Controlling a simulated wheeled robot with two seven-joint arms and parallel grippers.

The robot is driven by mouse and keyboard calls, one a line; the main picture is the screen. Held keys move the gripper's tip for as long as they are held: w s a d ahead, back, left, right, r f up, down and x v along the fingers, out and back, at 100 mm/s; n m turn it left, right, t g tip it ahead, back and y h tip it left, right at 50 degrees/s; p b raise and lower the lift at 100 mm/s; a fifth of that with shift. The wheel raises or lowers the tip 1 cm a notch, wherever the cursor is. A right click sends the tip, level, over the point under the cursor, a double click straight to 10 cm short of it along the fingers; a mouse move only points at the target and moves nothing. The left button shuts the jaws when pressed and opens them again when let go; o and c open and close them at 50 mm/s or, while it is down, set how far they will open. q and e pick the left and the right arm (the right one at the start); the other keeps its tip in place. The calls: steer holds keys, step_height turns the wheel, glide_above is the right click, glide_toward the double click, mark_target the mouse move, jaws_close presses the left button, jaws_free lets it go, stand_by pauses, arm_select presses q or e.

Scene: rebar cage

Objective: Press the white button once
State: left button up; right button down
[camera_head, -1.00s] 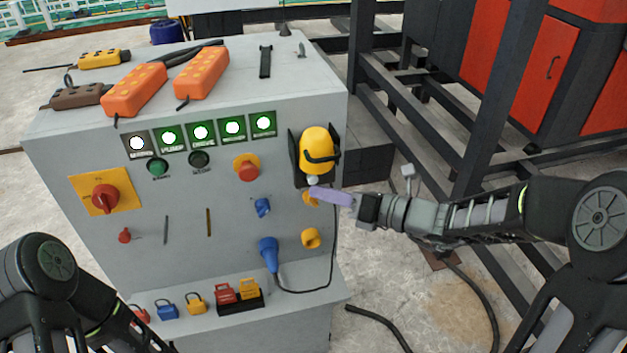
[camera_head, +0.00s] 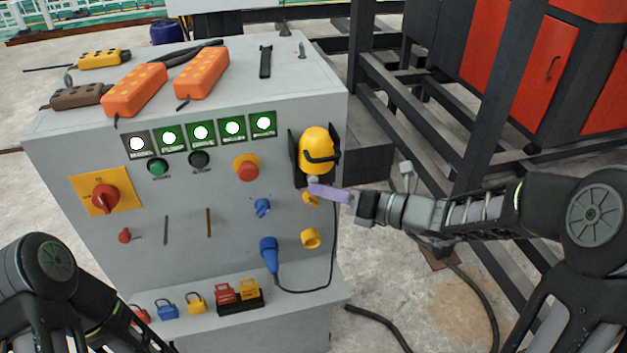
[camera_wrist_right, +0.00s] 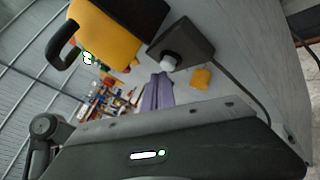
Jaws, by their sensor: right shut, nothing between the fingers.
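The white button (camera_head: 313,179) sits on a dark box below the yellow housing (camera_head: 318,148), at the right side of the grey panel's front. In the right wrist view, the button (camera_wrist_right: 171,60) stands out from its grey box (camera_wrist_right: 190,45). My right gripper (camera_head: 312,187) is shut and empty, its purple fingers pointing left. Its tips are just below the button and partly overlap it in the head view. In the wrist view the fingers (camera_wrist_right: 158,84) are close to the button; I cannot tell whether they touch. My left arm shows at lower left; its gripper is out of view.
The grey cabinet (camera_head: 75,235) carries lamps, a red rotary switch (camera_head: 105,198), a red knob (camera_head: 246,167) and a blue plug (camera_head: 269,252) with a cable. Orange pendants (camera_head: 202,73) lie on top. Dark steel frames (camera_head: 425,95) stand behind my right arm.

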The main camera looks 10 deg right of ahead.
steer(key=shift+w, duration=0.8)
stand_by(0.7)
steer(key=shift+r, duration=0.1)
steer(key=shift+s, duration=1.25)
steer(key=shift+s, duration=0.1)
steer(key=s, duration=0.2)
steer(key=s+p, duration=0.1)
steer(key=s, duration=0.1)
steer(key=shift+s+d, duration=0.2)
steer(key=shift+s, duration=0.2)
stand_by(0.4)
